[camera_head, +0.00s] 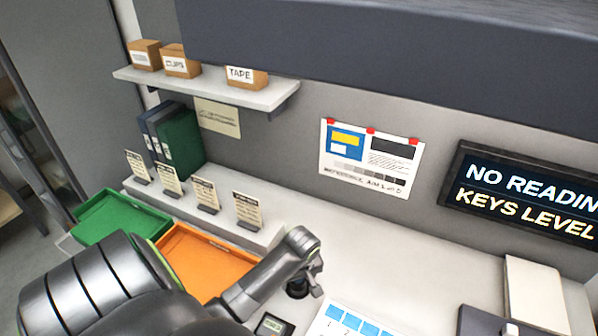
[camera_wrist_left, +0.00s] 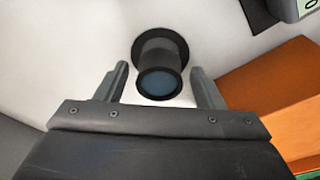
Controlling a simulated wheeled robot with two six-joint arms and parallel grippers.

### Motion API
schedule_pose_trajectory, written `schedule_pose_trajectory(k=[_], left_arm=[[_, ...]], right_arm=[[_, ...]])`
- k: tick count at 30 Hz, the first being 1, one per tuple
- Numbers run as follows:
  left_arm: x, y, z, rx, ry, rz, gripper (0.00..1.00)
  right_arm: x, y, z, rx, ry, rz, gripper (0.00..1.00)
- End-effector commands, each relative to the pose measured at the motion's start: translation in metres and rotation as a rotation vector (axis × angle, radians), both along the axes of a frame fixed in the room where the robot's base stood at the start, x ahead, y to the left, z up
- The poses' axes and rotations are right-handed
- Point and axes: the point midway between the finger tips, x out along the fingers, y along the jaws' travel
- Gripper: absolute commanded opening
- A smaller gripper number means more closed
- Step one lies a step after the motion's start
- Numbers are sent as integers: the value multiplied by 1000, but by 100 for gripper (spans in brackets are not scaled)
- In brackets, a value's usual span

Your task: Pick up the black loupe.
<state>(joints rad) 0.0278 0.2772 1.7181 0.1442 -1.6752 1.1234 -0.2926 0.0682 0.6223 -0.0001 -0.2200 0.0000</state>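The black loupe (camera_wrist_left: 160,62) stands on the pale worktop in the left wrist view, a dark cylinder with a bluish lens. My left gripper (camera_wrist_left: 162,84) is open, with one finger on each side of the loupe's near end. I cannot tell whether the fingers touch it. In the head view the loupe (camera_head: 297,287) shows as a small dark shape just below my left gripper (camera_head: 314,268), partly hidden by it. My right gripper is in neither view.
An orange tray (camera_head: 232,253) and a green tray (camera_head: 152,213) lie to the left. A small device with a display (camera_head: 272,325) and a card with blue squares (camera_head: 345,320) are near the loupe. A lit sign (camera_head: 525,195) hangs at right. Worktop behind the loupe is clear.

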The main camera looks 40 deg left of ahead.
Motion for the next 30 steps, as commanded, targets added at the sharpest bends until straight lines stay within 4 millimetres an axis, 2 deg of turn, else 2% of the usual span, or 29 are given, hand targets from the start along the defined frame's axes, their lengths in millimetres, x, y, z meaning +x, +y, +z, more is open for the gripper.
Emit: schedule_pose_trajectory(k=[1,9,10,17,20,23,30], left_arm=[[0,0,0,0,0,0,55],[0,0,0,0,0,0,20],[0,0,0,0,0,0,19],[0,0,1,0,1,0,18],[1,1,7,1,0,0,18],[2,1,20,2,-4,0,18],[2,1,68,3,-5,-4,18]], right_arm=[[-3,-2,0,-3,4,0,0],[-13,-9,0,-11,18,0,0],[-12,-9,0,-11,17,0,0],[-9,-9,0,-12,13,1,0],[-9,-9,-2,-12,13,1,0],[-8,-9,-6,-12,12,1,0],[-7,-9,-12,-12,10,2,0]])
